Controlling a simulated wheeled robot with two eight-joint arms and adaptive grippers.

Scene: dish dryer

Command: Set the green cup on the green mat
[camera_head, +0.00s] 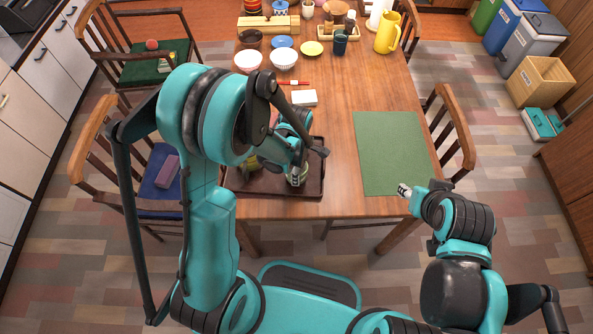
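The green mat (396,150) lies flat and bare on the right half of the wooden table. A brown tray (262,191) lies at the table's front left. An olive-green item (249,164) in the tray is partly hidden by my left arm. A pale greenish, cup-like item (298,180) is at the tray's right side, directly under my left gripper (298,168). I cannot tell whether the fingers are around it or only above it. My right gripper (404,190) is by the mat's front edge, with its fingers too small to read.
White bowls (284,59), a dark cup (340,43) and a yellow pitcher (387,33) stand at the table's far end. A white block (304,98) lies behind the tray. Chairs (452,135) flank the table.

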